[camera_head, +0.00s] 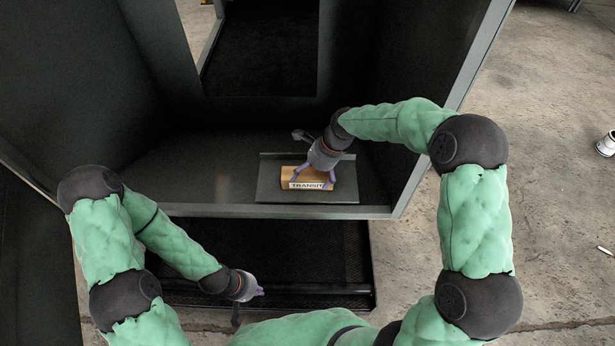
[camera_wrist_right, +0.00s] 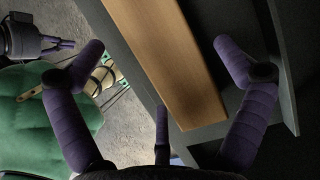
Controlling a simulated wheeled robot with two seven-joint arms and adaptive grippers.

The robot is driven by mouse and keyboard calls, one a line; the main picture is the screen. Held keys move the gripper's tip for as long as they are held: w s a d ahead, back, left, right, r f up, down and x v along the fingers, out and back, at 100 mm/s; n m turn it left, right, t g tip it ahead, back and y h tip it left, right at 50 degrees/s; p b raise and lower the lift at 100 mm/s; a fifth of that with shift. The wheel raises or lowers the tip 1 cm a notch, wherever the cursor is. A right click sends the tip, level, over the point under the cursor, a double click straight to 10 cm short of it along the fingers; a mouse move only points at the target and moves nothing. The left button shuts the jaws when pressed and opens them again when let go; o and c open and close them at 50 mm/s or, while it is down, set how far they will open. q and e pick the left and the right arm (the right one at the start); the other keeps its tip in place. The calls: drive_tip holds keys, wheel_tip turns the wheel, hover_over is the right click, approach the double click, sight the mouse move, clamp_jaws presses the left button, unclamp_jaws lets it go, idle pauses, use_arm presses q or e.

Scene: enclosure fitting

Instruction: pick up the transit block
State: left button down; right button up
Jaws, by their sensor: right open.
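The transit block (camera_head: 308,185) is a wooden bar with a white label reading TRANSIT. It lies on a grey plate (camera_head: 270,190) inside the dark enclosure. My right gripper (camera_head: 313,181) is over the block from above, its purple fingers spread at the block. In the right wrist view the block (camera_wrist_right: 165,60) shows as a long wooden bar between the open fingers of my right gripper (camera_wrist_right: 160,52); I cannot tell whether they touch it. My left gripper (camera_head: 260,292) is low, in front of the enclosure and away from the block; its opening is unclear.
A white cylindrical object (camera_head: 606,145) and a thin white stick (camera_head: 604,251) lie on the concrete floor at the right.

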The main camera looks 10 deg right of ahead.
drive_tip(key=shift+x, duration=1)
drive_tip(key=shift+w, duration=0.1)
drive_tip(key=c, duration=1.4)
drive_tip(key=shift+o, duration=0.2)
